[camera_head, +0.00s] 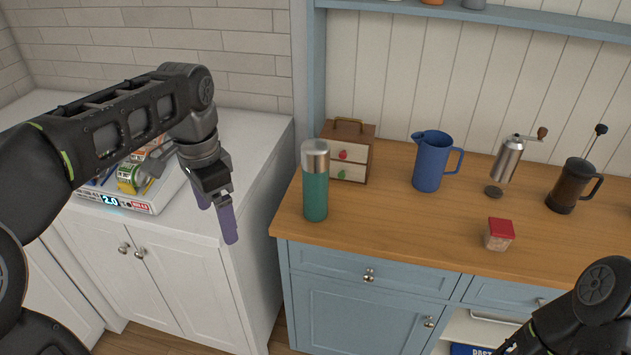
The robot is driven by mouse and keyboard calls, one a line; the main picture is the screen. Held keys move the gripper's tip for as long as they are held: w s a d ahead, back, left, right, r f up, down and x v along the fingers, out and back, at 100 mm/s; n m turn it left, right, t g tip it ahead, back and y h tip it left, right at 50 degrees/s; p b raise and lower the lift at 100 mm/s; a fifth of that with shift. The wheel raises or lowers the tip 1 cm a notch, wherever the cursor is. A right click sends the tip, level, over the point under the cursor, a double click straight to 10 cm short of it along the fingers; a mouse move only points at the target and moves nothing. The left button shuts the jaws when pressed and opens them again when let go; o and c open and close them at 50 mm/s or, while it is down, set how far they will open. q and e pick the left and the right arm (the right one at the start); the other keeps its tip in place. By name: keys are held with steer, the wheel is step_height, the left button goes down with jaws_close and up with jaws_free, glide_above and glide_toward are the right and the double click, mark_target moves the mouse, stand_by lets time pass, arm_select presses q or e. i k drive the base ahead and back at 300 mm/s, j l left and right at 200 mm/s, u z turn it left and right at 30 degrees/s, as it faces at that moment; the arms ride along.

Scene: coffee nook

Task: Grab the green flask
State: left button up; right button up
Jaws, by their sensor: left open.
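The green flask (315,192) stands upright on the wooden counter, near its left end. It has a teal-green body and a silver cap. My left gripper (217,217) hangs to the left of the flask, over the edge of the white counter, with its purple fingers pointing down. It is open, with nothing visible between its fingers, and apart from the flask. My right arm shows at the bottom right corner, but its gripper is out of the picture.
A small wooden drawer box (348,152) stands just behind the flask. A blue pitcher (432,160), a coffee grinder (507,160), a French press (569,186) and a red-lidded jar (498,234) stand further right. A white tray (152,200) of goods sits on the white counter (255,135).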

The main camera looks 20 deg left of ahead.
mark_target(314, 152)
steer(key=i+l, duration=0.3)
steer(key=i, duration=0.15)
steer(key=i+l, duration=0.25)
steer(key=i, duration=0.25)
